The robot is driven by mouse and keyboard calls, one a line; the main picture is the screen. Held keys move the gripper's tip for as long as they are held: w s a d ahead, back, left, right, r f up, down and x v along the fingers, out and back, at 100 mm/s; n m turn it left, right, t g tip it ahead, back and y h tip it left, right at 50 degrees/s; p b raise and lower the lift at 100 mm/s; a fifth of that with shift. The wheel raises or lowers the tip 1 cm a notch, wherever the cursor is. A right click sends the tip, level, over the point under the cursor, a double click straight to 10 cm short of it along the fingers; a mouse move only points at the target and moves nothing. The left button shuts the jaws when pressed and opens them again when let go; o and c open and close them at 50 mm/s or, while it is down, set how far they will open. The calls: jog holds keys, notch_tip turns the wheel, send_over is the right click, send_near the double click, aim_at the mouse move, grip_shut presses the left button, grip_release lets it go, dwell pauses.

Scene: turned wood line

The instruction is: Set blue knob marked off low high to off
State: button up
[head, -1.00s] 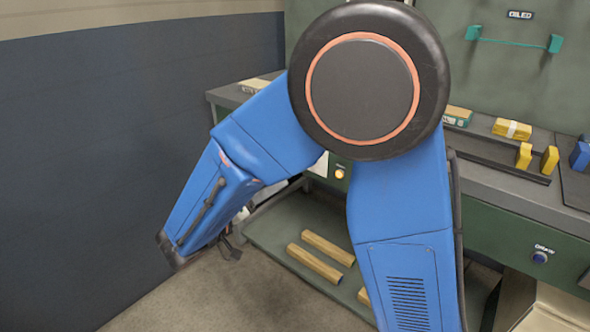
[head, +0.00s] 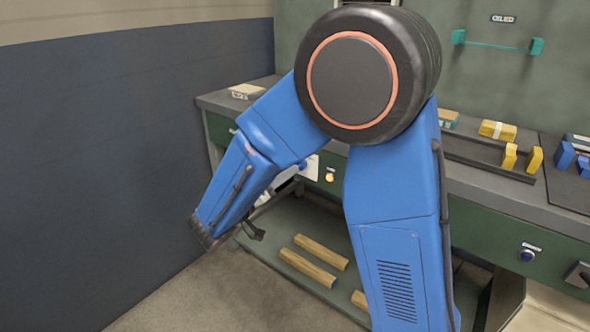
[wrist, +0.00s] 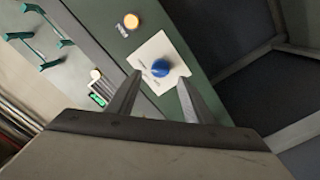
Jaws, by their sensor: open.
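The blue knob (wrist: 160,68) sits on a white plate (wrist: 146,54) on the green cabinet front in the wrist view. Marks on the plate are too small to read, and I cannot tell which setting the knob points to. In the head view a small part of the knob (head: 303,165) shows beside my blue forearm. My gripper (wrist: 160,77) is open, its two fingers pointing towards the plate, with the knob seen between the fingertips. I cannot tell whether they touch it. In the head view my gripper is mostly hidden behind the arm.
A lit orange button (wrist: 131,20) is beside the plate. Another blue knob (head: 527,255) is on the cabinet front at right. Wooden bars (head: 320,252) lie on the lower shelf. Yellow blocks (head: 497,130) stand on the worktop. A dark wall (head: 90,150) is at left.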

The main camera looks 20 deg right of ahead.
aim_at(300, 165)
jog(key=shift+x, duration=2.9)
jog(key=c, duration=1.1)
